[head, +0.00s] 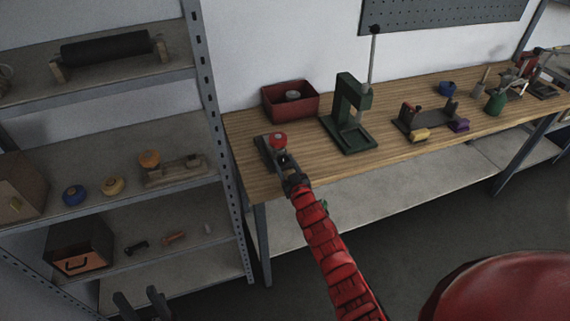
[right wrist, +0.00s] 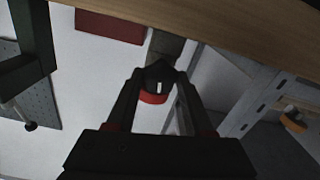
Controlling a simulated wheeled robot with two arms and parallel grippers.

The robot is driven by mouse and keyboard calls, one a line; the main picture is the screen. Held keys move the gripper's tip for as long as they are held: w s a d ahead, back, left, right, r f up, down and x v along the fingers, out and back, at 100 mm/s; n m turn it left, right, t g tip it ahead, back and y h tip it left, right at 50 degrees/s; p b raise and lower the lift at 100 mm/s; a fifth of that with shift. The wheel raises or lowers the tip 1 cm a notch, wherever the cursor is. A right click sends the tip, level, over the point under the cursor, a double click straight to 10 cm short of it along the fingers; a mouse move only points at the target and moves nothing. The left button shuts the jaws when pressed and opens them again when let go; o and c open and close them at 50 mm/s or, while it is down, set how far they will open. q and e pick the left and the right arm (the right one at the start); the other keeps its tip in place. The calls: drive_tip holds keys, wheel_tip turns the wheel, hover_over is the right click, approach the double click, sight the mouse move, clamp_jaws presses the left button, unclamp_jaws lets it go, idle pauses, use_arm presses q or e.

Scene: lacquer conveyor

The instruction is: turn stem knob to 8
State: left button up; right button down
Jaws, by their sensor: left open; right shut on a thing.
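The stem knob is a small dark knob with a white mark (right wrist: 158,87) in the right wrist view, between my right gripper's fingertips (right wrist: 157,76). A red round part (right wrist: 152,98) shows beyond it. In the head view the red round top (head: 278,139) sits on a small dark fixture (head: 262,149) at the bench's left end. My right gripper (head: 287,165) is shut at the fixture's front, hiding the knob there. No scale or number is legible. My left gripper (head: 142,302) is open and empty, low at the bottom left, far from the fixture.
A red bin (head: 291,101) stands behind the fixture on the wooden bench (head: 380,97). A green press (head: 349,117) with a tall lever stands to the right. More tools lie farther right. A grey shelf rack (head: 110,135) with several small parts stands left of the bench.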

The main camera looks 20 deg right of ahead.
drive_tip(key=shift+f, duration=0.1)
idle(0.3)
drive_tip(key=shift+c, duration=1.5)
unclamp_jaws()
drive_tip(key=shift+s, duration=0.55)
drive_tip(key=s+b, duration=0.4)
drive_tip(key=s, duration=1.2)
drive_tip(key=shift+s+d+b, duration=0.2)
drive_tip(key=shift+d+b, duration=0.1)
